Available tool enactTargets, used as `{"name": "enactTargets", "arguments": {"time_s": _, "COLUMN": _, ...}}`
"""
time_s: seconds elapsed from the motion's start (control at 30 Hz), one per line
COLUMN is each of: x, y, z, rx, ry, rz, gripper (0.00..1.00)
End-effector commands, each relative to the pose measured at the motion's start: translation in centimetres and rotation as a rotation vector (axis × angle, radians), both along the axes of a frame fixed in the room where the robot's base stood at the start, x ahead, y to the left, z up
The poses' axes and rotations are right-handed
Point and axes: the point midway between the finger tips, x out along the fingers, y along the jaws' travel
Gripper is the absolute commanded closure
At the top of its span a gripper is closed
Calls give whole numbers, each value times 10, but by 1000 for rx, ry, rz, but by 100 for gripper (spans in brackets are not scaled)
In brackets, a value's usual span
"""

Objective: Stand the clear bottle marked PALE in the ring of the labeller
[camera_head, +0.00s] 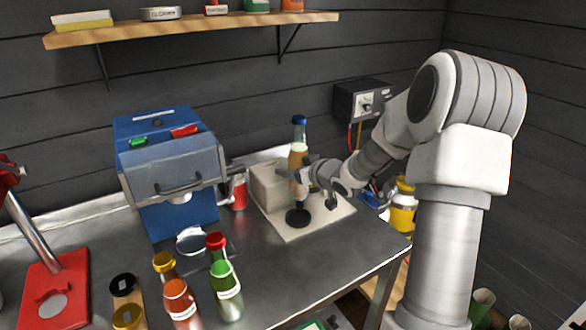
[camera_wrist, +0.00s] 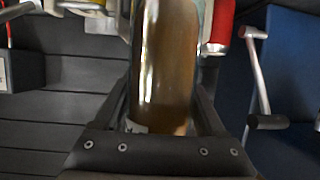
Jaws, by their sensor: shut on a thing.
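A clear bottle (camera_head: 298,152) with a blue cap and amber contents is upright in my gripper (camera_head: 306,178). The gripper is shut on it; in the wrist view the bottle (camera_wrist: 165,60) stands between the two fingers. A pale label edge shows low on it, but no PALE marking is readable. Below the bottle is a black round piece (camera_head: 297,217) on a white base plate (camera_head: 320,224) with a pale block (camera_head: 268,186), which looks like the labeller and its ring. I cannot tell whether the bottle's bottom touches the black piece.
A blue machine (camera_head: 170,170) with a front handle stands left of the plate. Several capped bottles, among them a green one (camera_head: 226,288), stand at the front. A red lever stand (camera_head: 55,290) is at left. A wall box (camera_head: 362,100) hangs behind. The right front bench is clear.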

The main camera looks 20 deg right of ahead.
Motion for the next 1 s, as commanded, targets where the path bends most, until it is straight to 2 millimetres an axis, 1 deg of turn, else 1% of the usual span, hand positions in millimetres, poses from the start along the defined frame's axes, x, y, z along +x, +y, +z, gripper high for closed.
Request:
{"name": "enactTargets", "arguments": {"time_s": 0.07, "x": 1, "y": 0, "z": 0, "rx": 0, "ry": -3, "rz": 0, "gripper": 100}}
{"name": "enactTargets", "arguments": {"time_s": 0.27, "x": 1, "y": 0, "z": -8, "rx": 0, "ry": -3, "rz": 0, "gripper": 100}}
{"name": "enactTargets", "arguments": {"time_s": 0.7, "x": 1, "y": 0, "z": -48, "rx": 0, "ry": -3, "rz": 0, "gripper": 100}}
{"name": "enactTargets", "arguments": {"time_s": 0.83, "x": 1, "y": 0, "z": -56, "rx": 0, "ry": -3, "rz": 0, "gripper": 100}}
{"name": "enactTargets", "arguments": {"time_s": 1.0, "x": 0, "y": 0, "z": -61, "rx": 1, "ry": 1, "rz": 0, "gripper": 100}}
